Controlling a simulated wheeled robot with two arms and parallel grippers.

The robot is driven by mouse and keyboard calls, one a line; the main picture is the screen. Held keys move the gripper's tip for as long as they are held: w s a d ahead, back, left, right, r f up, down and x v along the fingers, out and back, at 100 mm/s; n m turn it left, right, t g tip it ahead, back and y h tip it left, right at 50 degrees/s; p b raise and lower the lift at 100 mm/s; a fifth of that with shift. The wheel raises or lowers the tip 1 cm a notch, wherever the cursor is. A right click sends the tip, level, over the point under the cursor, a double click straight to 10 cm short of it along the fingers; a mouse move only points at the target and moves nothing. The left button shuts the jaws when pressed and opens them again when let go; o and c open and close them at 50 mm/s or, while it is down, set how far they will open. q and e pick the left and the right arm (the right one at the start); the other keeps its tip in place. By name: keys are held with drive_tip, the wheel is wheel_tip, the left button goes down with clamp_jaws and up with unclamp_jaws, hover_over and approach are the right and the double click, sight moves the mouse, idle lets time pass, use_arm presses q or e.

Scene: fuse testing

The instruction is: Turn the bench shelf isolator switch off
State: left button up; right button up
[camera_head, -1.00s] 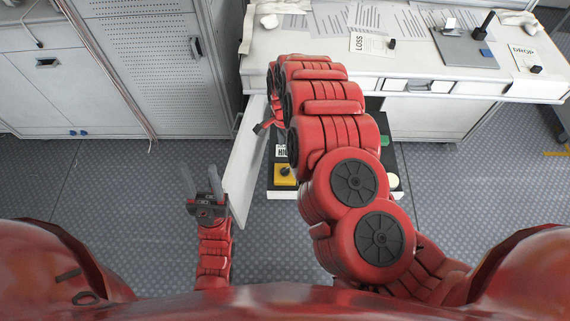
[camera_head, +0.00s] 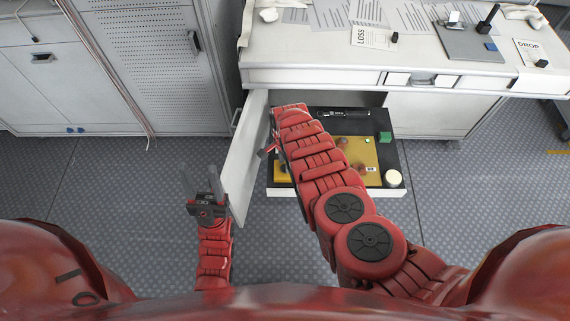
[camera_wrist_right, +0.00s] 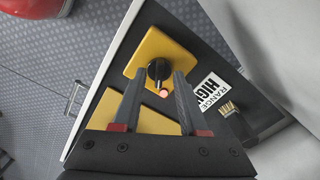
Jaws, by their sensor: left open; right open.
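In the right wrist view, a black rotary knob (camera_wrist_right: 158,69) stands on a yellow plate (camera_wrist_right: 150,45), with a small pinkish-red spot beside it. I take this as the isolator switch. My right gripper (camera_wrist_right: 157,80) is open, its two dark fingers on either side of the knob in the picture; contact cannot be told. In the head view, the switch's yellow plate (camera_head: 281,172) shows partly beside my right arm, which hides most of it and the right gripper's fingers. My left gripper (camera_head: 203,185) is open and empty, left of the pulled-out shelf (camera_head: 395,192).
The shelf also holds a larger yellow panel (camera_head: 365,152), a green block (camera_head: 386,137), a white round piece (camera_head: 393,179) and a black tool (camera_head: 343,114). A "RANGE HIGH" label (camera_wrist_right: 207,93) lies near the knob. A white panel (camera_head: 250,160) stands between the grippers. The bench (camera_head: 300,56) is behind.

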drive_tip(key=shift+f, duration=0.15)
clamp_jaws()
drive_tip(key=shift+n, duration=0.3)
idle(0.3)
drive_tip(key=shift+n, duration=0.6)
drive_tip(key=n+p, duration=0.1)
drive_tip(key=n, duration=0.5)
drive_tip(key=shift+n, duration=2)
